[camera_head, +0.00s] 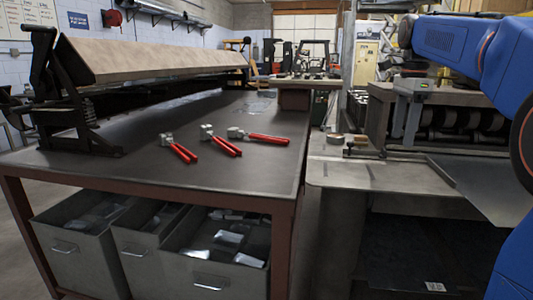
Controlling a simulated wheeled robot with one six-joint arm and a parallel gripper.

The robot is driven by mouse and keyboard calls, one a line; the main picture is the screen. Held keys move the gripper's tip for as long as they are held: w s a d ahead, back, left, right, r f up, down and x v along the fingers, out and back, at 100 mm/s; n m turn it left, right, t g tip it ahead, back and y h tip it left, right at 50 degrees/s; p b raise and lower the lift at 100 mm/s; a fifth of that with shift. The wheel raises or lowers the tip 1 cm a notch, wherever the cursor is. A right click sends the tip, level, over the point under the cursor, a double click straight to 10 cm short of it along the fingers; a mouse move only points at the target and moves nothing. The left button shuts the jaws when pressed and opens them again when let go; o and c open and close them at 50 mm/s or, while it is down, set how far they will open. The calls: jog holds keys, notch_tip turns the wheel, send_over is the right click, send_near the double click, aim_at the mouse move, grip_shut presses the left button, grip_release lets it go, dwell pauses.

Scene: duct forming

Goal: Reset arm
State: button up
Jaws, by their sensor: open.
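My blue arm (455,45) reaches in from the right edge at the upper right, above the roller machine. A further blue part of it shows at the lower right corner. I cannot make out my gripper or its fingertips in this view. The arm is apart from the dark workbench (120,172) and the tools lying on it.
Several red-handled hand tools (183,152) lie on the workbench. A long sheet-bending brake (150,60) stands along its back left. Grey drawers (75,245) sit below. A roller machine (465,120) and metal table (385,178) stand at right. The bench's front left is clear.

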jog(key=s+a+f+n+t, duration=0.1)
jog(key=s+a+f+n, duration=0.2)
jog(key=s+f+n, duration=0.3)
jog(key=s+a+f+n+t, duration=0.2)
jog(key=s+f+n, duration=0.4)
jog(key=s+f, duration=0.7)
jog(key=s+a+f+n+t, duration=0.1)
jog(key=s+a+f+n, duration=0.2)
jog(key=s+f+n, duration=0.4)
jog(key=s+f, duration=0.3)
jog(key=s, duration=0.2)
jog(key=shift+s+a+t, duration=0.25)
jog(key=shift+a+t, duration=0.05)
jog(key=shift+a, duration=0.1)
jog(key=shift+r, duration=0.1)
